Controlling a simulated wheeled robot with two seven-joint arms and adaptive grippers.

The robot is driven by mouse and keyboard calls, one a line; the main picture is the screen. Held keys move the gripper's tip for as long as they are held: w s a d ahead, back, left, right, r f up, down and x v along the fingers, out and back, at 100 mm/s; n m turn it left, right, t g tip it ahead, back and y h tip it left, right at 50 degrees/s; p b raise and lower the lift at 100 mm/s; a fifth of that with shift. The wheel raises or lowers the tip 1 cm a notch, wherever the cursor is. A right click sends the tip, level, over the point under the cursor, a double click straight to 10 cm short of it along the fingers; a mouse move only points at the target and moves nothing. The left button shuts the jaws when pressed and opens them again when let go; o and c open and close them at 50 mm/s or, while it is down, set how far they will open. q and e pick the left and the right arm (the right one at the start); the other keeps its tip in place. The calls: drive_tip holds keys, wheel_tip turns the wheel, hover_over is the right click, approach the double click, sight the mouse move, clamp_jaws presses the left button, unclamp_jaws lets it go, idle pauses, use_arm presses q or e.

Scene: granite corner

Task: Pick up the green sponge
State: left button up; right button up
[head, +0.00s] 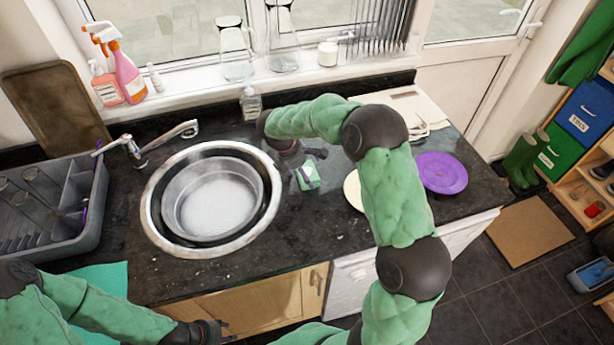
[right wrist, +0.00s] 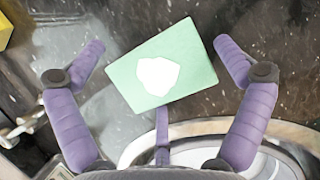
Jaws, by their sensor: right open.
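The green sponge (head: 307,177) lies on the dark granite worktop just right of the sink. In the right wrist view the sponge (right wrist: 190,55) is a pale green block with a white patch, turned at an angle. My right gripper (head: 304,155) is over the worktop at the sponge, partly covering its far end in the head view. Its purple fingers are spread wide, one on each side of the sponge with a gap to each. My left gripper (head: 222,330) is low in front of the cupboard, far from the sponge; its jaws are too small to judge.
The round sink (head: 152,215) holds a metal basin (head: 212,200) left of the sponge. A cream plate (head: 352,190) and a purple plate (head: 441,172) lie to the right. A small bottle (head: 251,104) stands behind. A grey dish rack (head: 75,225) is at the left.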

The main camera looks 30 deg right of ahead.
sight(310, 170)
drive_tip(key=shift+c, duration=0.3)
drive_tip(key=c, duration=1)
drive_tip(key=shift+r, duration=0.1)
drive_tip(key=shift+r, duration=0.45)
wheel_tip(310, 170, up, 2)
drive_tip(key=shift+r+p, duration=0.2)
drive_tip(key=shift+p, duration=0.55)
drive_tip(key=s+r, duration=0.1)
drive_tip(key=s+a+r, duration=0.1)
drive_tip(key=r, duration=0.1)
drive_tip(key=s+r+p, duration=0.1)
drive_tip(key=r, duration=0.1)
drive_tip(key=shift+s+a, duration=0.35)
drive_tip(key=shift+a, duration=0.05)
drive_tip(key=s+a+r, duration=0.1)
drive_tip(key=s, duration=0.1)
drive_tip(key=s+a+r+p, duration=0.1)
drive_tip(key=s+r, duration=0.1)
drive_tip(key=s, duration=0.1)
drive_tip(key=s+a+r, duration=0.1)
drive_tip(key=s, duration=0.2)
drive_tip(key=shift+a+r+p, duration=0.15)
drive_tip(key=shift+a+p, duration=0.15)
drive_tip(key=shift+a, duration=0.1)
drive_tip(key=shift+s+a+r, duration=0.15)
drive_tip(key=shift+s+a, duration=0.05)
drive_tip(key=shift+s, duration=0.3)
